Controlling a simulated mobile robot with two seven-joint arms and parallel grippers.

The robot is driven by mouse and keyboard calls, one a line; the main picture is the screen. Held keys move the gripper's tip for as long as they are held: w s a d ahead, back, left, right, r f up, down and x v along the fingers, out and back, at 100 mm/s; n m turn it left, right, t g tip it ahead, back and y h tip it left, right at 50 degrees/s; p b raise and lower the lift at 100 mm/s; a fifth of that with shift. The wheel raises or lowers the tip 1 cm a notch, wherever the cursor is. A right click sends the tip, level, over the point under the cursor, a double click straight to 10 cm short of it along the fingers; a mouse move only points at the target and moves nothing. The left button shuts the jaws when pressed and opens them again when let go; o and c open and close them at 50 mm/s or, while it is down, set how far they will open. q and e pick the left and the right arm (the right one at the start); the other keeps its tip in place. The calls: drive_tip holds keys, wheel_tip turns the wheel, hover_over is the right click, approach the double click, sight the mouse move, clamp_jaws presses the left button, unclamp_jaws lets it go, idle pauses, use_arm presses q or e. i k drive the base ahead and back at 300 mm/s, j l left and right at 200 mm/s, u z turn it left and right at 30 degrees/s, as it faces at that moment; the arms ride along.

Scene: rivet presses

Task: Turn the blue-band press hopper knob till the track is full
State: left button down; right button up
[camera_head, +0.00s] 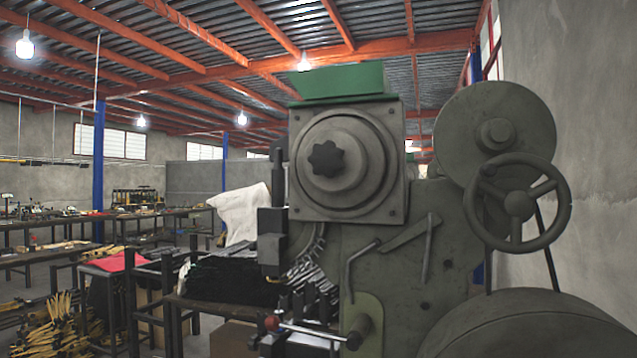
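A large grey-green press (400,270) fills the right half of the head view. A green hopper (340,83) sits on its top. Below it is a round stepped disc (358,160) on a square plate, with a black lobed knob (327,158) at its centre. A narrow curved track (318,240) seems to run down below the plate's lower left; how full it is I cannot tell. No blue band shows on the visible part of this press. Neither of my grippers is in view, and nothing touches the knob.
The press has a spoked handwheel (519,204), a large flywheel (530,328) and a lever with a red ball (272,322). A dark-covered bench (225,280) stands behind at left. Work tables and blue posts (98,160) stand farther back. A concrete wall (585,150) closes the right.

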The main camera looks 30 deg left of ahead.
sight(325, 159)
drive_tip(key=u, duration=0.95)
